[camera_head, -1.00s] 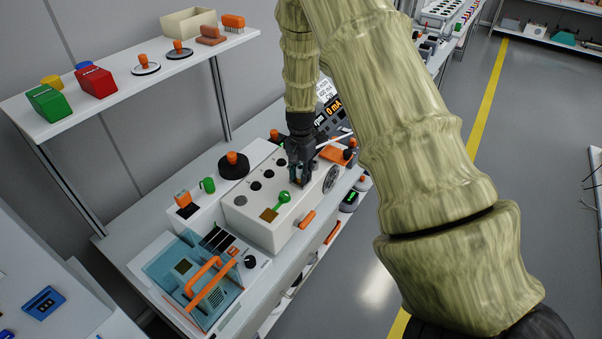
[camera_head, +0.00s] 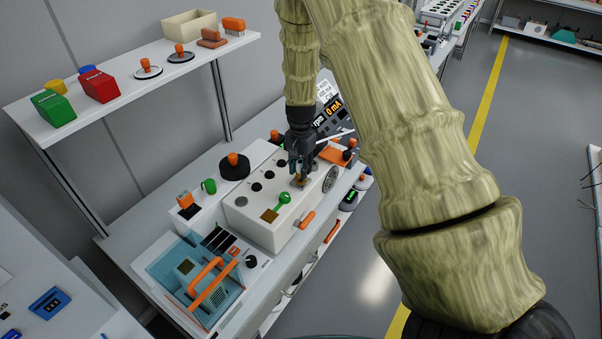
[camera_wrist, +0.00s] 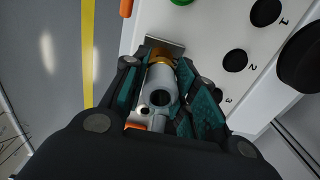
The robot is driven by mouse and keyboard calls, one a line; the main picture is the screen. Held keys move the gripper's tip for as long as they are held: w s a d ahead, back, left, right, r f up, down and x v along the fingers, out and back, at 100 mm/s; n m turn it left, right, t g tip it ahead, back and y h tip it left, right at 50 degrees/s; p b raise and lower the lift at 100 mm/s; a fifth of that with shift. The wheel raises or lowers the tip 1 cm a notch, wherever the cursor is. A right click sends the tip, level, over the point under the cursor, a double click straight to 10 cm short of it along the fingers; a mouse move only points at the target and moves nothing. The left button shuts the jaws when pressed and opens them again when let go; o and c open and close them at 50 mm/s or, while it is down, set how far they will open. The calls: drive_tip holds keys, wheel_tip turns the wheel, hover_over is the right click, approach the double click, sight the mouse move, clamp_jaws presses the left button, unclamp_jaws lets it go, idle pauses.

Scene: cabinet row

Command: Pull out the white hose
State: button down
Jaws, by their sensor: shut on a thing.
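My gripper (camera_head: 300,168) is over the top of the white box (camera_head: 262,228) on the bench, toward its right end. In the wrist view its teal-padded fingers (camera_wrist: 165,92) are closed around a pale grey hose fitting (camera_wrist: 160,84). A brass collar (camera_wrist: 158,56) and a metal plate show at the fitting's far end. I cannot tell whether the fitting is still seated in the collar. A thin white length, likely the white hose (camera_head: 336,137), sticks out to the right behind the gripper.
A shelf (camera_head: 140,85) with blocks hangs behind.

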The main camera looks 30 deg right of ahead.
drive_tip(key=shift+r+p, duration=0.9)
drive_tip(key=shift+r, duration=0.5)
